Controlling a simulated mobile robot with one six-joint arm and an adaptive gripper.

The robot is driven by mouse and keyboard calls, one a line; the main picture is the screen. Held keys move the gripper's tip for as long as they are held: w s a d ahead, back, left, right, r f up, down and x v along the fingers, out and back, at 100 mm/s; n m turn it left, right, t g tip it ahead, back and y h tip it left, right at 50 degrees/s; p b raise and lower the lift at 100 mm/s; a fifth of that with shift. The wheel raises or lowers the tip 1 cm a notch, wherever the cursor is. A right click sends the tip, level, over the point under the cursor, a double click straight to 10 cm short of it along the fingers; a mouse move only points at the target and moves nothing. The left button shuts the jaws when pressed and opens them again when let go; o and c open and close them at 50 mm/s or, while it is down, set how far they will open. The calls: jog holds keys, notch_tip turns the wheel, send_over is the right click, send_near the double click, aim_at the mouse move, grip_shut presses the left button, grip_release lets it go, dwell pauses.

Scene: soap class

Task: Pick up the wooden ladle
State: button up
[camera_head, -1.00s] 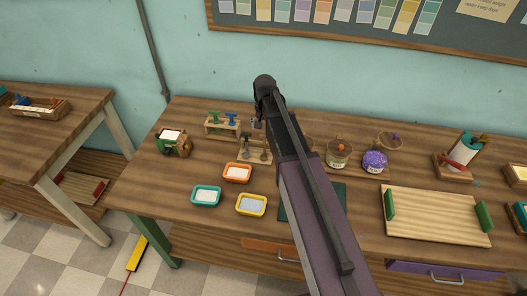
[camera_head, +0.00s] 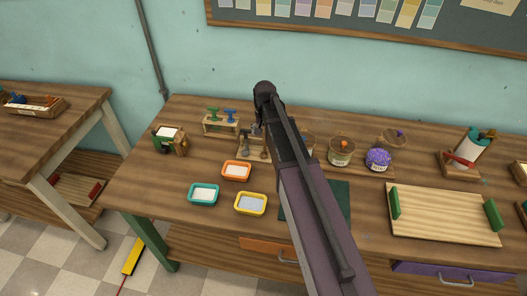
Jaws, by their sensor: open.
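A small wooden stand (camera_head: 243,153) sits on the workbench just left of my arm. It holds brownish, spoon-like tools (camera_head: 263,152), too small to tell which is the wooden ladle. My arm rises from the bottom of the view and bends over at its dark top joint. A small grey part of my gripper (camera_head: 257,129) shows at the arm's left edge, at or just above the stand's back. My gripper is open. Most of it is hidden behind the arm, and I cannot tell whether it touches anything. No held object shows.
The workbench (camera_head: 160,208) carries a stamp rack (camera_head: 221,125), orange (camera_head: 236,171), teal (camera_head: 204,194) and yellow (camera_head: 250,203) trays, a labelled jar (camera_head: 341,152), a purple jar (camera_head: 378,159) and a wooden board (camera_head: 445,216). The front left bench top is clear.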

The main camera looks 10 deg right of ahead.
jog(key=shift+f, duration=0.1)
dwell(0.6)
jog(key=c, duration=1.3)
